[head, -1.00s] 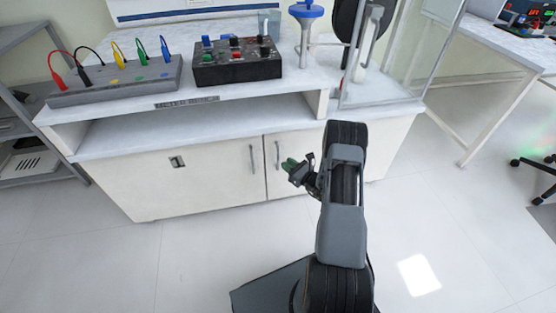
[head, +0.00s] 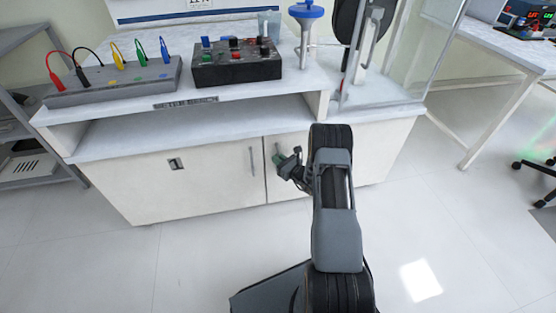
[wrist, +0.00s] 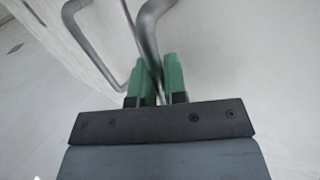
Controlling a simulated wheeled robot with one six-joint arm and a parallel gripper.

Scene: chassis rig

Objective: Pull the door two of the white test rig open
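The white test rig has a left cabinet door (head: 205,180) and a narrower right door (head: 300,190), both looking closed. Each has a grey bar handle; the left one (head: 252,160) is clear of me. No number shows, so I cannot read which is door two. My gripper (head: 282,161) is at the right door's handle and hides most of it. In the wrist view its green fingers (wrist: 157,75) stand a little apart, with the right door's handle (wrist: 148,30) running between their tips. I cannot tell whether they press on it. The left handle (wrist: 88,35) also shows there.
A terminal block with coloured leads (head: 120,80) and a black switch box (head: 238,64) stand on the rig's top. A glass panel (head: 420,50) rises at its right end.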

